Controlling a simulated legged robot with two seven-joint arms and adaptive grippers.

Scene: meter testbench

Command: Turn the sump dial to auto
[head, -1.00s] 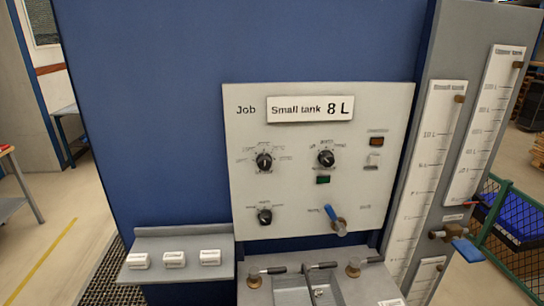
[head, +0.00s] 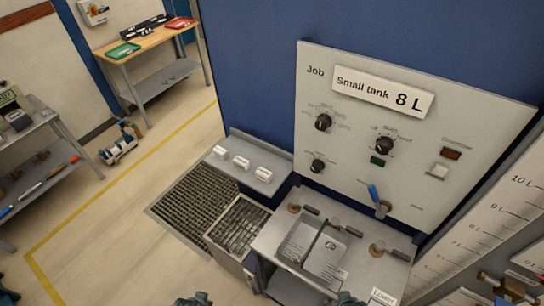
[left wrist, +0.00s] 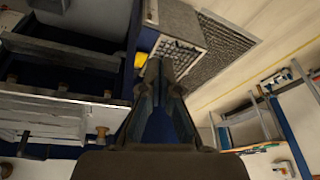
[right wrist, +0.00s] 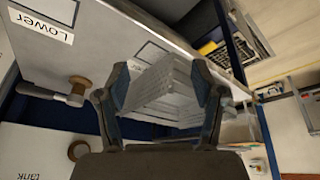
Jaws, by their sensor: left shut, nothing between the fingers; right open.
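The grey control panel (head: 455,110) carries three black dials: upper left (head: 323,122), upper middle (head: 384,146) and lower left (head: 317,166). Their labels are too small to read, so I cannot tell which is the sump dial or its setting. My left gripper (left wrist: 160,72) is shut and empty in the left wrist view. My right gripper (right wrist: 161,78) is open in the right wrist view, with nothing held between its fingers. In the head view only small dark parts show at the bottom edge; both grippers are well below the panel, apart from the dials.
A blue-handled valve (head: 376,197) sticks out below the dials. A sink (head: 297,242) with taps stands below the panel. A small shelf (head: 272,186) with white labelled blocks is at its left. Floor grating (head: 190,207) lies beside it. Open floor (head: 110,215) is further left.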

